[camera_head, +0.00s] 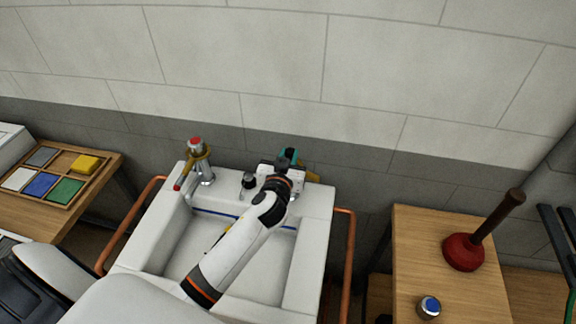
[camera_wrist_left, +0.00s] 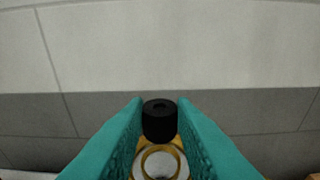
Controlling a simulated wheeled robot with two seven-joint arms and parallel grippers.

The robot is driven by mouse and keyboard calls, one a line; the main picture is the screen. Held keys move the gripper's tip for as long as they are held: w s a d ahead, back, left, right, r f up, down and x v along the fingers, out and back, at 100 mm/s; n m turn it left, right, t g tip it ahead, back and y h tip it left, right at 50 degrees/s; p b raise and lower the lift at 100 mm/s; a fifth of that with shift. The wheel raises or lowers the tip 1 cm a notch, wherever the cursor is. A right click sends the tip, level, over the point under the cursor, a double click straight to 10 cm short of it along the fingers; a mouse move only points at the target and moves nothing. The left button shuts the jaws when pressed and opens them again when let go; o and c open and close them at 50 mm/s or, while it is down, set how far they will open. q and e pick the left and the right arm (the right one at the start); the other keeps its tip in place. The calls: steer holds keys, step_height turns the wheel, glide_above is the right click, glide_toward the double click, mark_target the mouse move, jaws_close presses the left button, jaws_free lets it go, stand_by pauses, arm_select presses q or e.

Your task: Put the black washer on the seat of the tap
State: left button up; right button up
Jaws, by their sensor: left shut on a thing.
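My left gripper (camera_head: 288,158) is over the back right of the white sink (camera_head: 317,199). In the left wrist view its teal fingers are shut on the black washer (camera_wrist_left: 159,119), a short dark cylinder with a hole in its top. A brass ring (camera_wrist_left: 160,162) with a pale middle, seemingly the open tap body, shows just below the washer. I cannot tell whether they touch. Brass of this right-hand tap (camera_head: 313,174) shows beside the gripper in the head view; my wrist hides the rest. My right gripper is not in view.
A complete tap (camera_head: 197,160) with a red top stands at the sink's back left. A small black-topped fitting (camera_head: 249,181) is between the taps. Copper pipes (camera_head: 347,262) flank the sink. A plunger (camera_head: 463,251) and a blue-topped part (camera_head: 429,306) stand on the right table (camera_head: 410,245).

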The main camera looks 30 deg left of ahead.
arm_select(q)
steer(key=shift+f, duration=1.95)
steer(key=shift+f+b, duration=0.15)
steer(key=shift+b, duration=0.2)
steer(key=o, duration=0.6)
steer(key=shift+o, duration=0.3)
